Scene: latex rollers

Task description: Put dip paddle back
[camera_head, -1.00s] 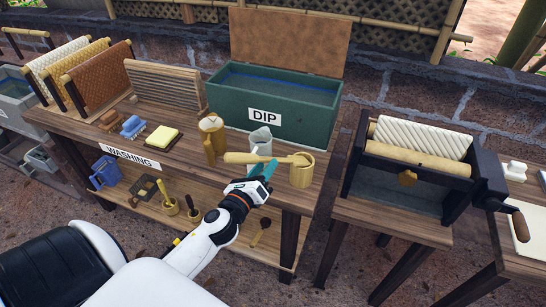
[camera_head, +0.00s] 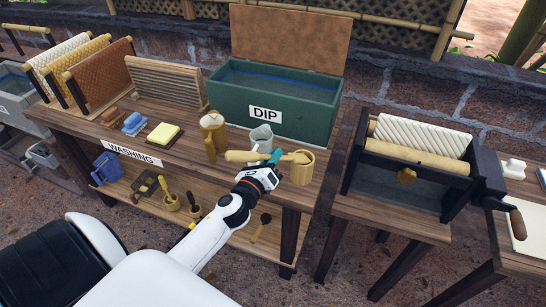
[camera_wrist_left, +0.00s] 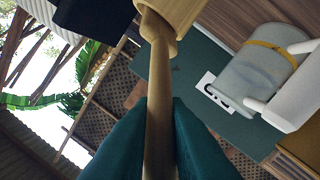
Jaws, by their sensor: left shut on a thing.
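The dip paddle, a pale wooden dipper with a long handle (camera_head: 238,156) and a cup-shaped head (camera_head: 302,168), is at the right front of the washing table in the head view. My left gripper (camera_head: 274,157) is shut on its handle, close to the cup. In the left wrist view, the handle (camera_wrist_left: 160,85) runs between the teal fingers (camera_wrist_left: 160,135) up to the cup (camera_wrist_left: 180,8). I cannot tell whether the cup touches the tabletop. My right gripper is not in view.
The green DIP box (camera_head: 275,100) with a raised lid stands behind. A yellow block (camera_head: 163,134) lies further left. The roller press (camera_head: 420,155) is on a separate table at right.

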